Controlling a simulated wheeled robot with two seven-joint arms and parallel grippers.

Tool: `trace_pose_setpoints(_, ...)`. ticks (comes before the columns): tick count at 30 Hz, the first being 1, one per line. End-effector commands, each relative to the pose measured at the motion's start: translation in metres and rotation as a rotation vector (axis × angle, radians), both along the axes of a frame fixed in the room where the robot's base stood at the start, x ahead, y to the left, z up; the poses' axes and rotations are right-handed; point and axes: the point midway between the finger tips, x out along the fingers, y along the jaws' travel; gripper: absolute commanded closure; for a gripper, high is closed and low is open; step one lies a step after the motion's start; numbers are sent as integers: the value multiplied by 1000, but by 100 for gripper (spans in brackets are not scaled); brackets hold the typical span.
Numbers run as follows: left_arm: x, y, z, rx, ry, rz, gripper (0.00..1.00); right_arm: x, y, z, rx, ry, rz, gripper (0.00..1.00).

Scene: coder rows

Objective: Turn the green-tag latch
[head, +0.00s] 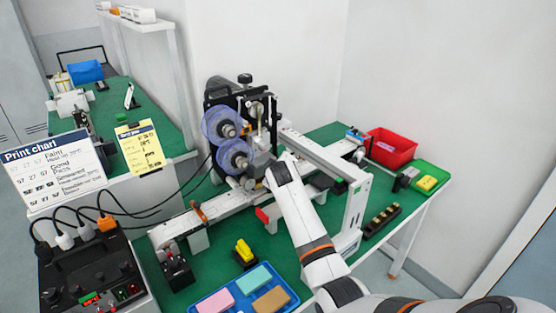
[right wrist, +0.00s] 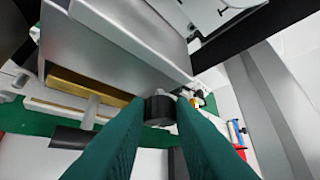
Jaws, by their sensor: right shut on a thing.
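My right arm reaches in from the lower right in the head view, up to the labelling machine (head: 240,120) with its two blue-violet reels. Its jaws are hidden there behind my own wrist. In the right wrist view my right gripper (right wrist: 160,106) has its two green fingers closed on a short dark round knob (right wrist: 158,107) below a grey metal housing (right wrist: 120,45). I cannot make out a green tag on this knob, so I cannot tell for sure that it is the green-tag latch. My left gripper is not in view.
A white conveyor (head: 215,207) and a white frame (head: 357,205) stand close around my arm. A red bin (head: 390,140) and a green tray (head: 443,170) are at the right. A blue tray (head: 213,300) and a black control box (head: 85,265) are in front.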

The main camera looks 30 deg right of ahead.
Motion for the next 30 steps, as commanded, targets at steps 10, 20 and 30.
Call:
trace_pose_setpoints(10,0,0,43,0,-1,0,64,0,-4,6,202,19,-2,100)
trace_pose_setpoints(20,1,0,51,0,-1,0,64,0,-5,3,271,23,-1,100)
trace_pose_setpoints(30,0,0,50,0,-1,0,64,0,-5,2,272,22,-1,100)
